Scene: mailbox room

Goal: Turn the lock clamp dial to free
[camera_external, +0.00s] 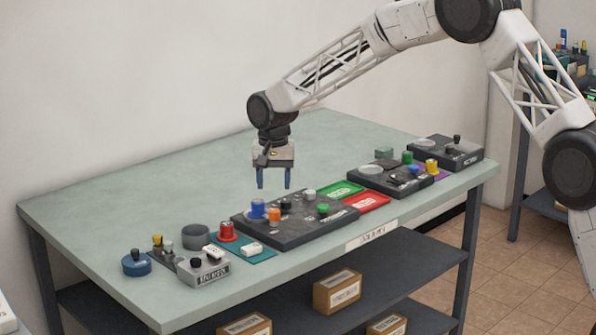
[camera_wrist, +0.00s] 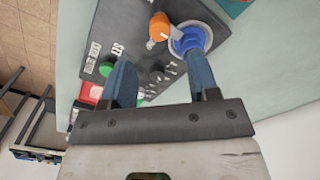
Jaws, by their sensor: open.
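My gripper (camera_external: 273,181) is open and empty, pointing down above the dark control panel (camera_external: 318,233). In the wrist view its two blue fingers (camera_wrist: 158,62) are spread over the same panel (camera_wrist: 128,28). The panel carries a blue knob (camera_external: 257,209) with a pale ring, an orange knob (camera_external: 274,215), small black knobs and a green knob (camera_external: 323,209). The wrist view shows the blue knob (camera_wrist: 187,41), the orange knob (camera_wrist: 159,25) and the green knob (camera_wrist: 106,69). Panel labels are too small to read, so I cannot tell which one is the lock clamp dial.
To the right are green (camera_external: 339,190) and red trays and more panels. The table's back (camera_external: 150,190) is clear.

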